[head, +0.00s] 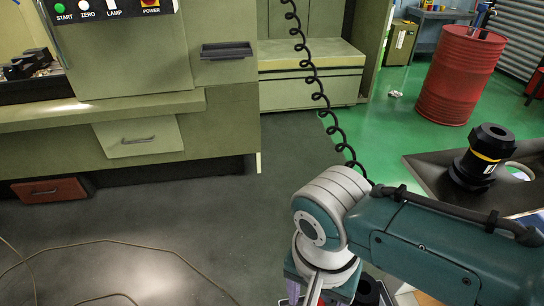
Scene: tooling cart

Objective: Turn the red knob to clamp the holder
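A black tool holder (483,155) with a yellow band and a white label stands upright, slightly tilted in view, on a dark cart top (425,175) at the right. My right arm comes in from the right and bends down at the bottom centre. Its fingers are not discernible; the wrist runs to the bottom edge of the picture. A small red part (316,291) shows beside a silver bar under the wrist, mostly hidden; I cannot tell whether it is the red knob. My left gripper is out of view.
A green machine (130,60) with a button panel and a red power switch (150,3) stands at the left. A red drum (461,75) stands behind the cart. A coiled black cable (318,97) hangs in the middle. A thin cable lies on open floor at lower left.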

